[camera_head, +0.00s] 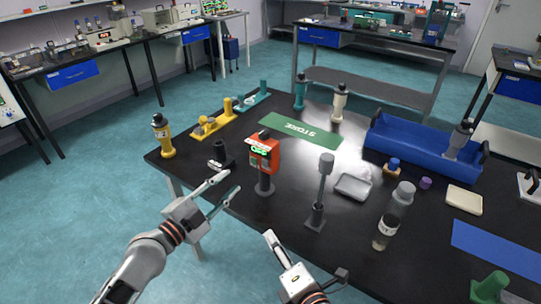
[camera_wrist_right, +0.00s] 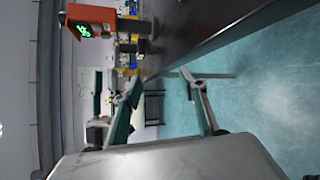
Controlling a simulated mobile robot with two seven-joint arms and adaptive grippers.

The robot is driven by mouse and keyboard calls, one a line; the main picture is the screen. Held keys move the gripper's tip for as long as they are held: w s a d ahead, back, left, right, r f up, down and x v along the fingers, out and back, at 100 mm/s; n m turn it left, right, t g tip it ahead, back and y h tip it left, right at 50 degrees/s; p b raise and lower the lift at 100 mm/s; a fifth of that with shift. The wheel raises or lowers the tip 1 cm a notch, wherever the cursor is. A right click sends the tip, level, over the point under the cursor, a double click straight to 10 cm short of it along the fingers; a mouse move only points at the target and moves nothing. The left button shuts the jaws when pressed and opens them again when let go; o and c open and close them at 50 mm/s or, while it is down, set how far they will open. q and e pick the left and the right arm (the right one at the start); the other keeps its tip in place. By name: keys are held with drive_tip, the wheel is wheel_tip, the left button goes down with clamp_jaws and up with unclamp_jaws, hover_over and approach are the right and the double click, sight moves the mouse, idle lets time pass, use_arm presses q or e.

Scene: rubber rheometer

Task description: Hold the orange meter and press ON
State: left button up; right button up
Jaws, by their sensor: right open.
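The orange meter (camera_head: 264,152) stands upright on a black stand near the front edge of the black table, with green digits lit on its display. It also shows at the upper left of the right wrist view (camera_wrist_right: 92,20), turned sideways. My left gripper (camera_head: 233,180) is open and empty, just in front of the table edge, to the left of and below the meter, with a gap between them. My right gripper (camera_head: 306,256) is open and empty in front of the table, lower than the meter. Its fingers also show apart in the right wrist view (camera_wrist_right: 160,78).
A grey probe on a stand (camera_head: 325,187) and a clear bottle (camera_head: 394,217) stand right of the meter. A small black holder (camera_head: 221,157) is at its left. A green mat (camera_head: 300,130) and blue tray (camera_head: 415,142) lie behind. Floor space lies in front.

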drive_tip(key=w+a+r+n+t, duration=0.1)
drive_tip(key=w+a+r+n, duration=0.4)
drive_tip(key=r, duration=0.4)
drive_tip(key=n+t+h, duration=0.3)
drive_tip(key=n, duration=0.4)
approach(265, 136)
drive_tip(key=w, duration=0.3)
drive_tip(key=shift+w+a+r, duration=0.1)
drive_tip(key=shift+w+a, duration=0.1)
drive_tip(key=shift+w, duration=0.95)
drive_tip(key=shift+w+a, duration=0.25)
drive_tip(key=shift+w, duration=0.85)
drive_tip(key=shift+w+a+r, duration=0.1)
drive_tip(key=shift+w+a, duration=0.1)
drive_tip(key=shift+w, duration=0.95)
clamp_jaws()
use_arm(q)
clamp_jaws()
use_arm(e)
drive_tip(key=shift+f, duration=0.1)
use_arm(q)
drive_tip(key=shift+d, duration=0.1)
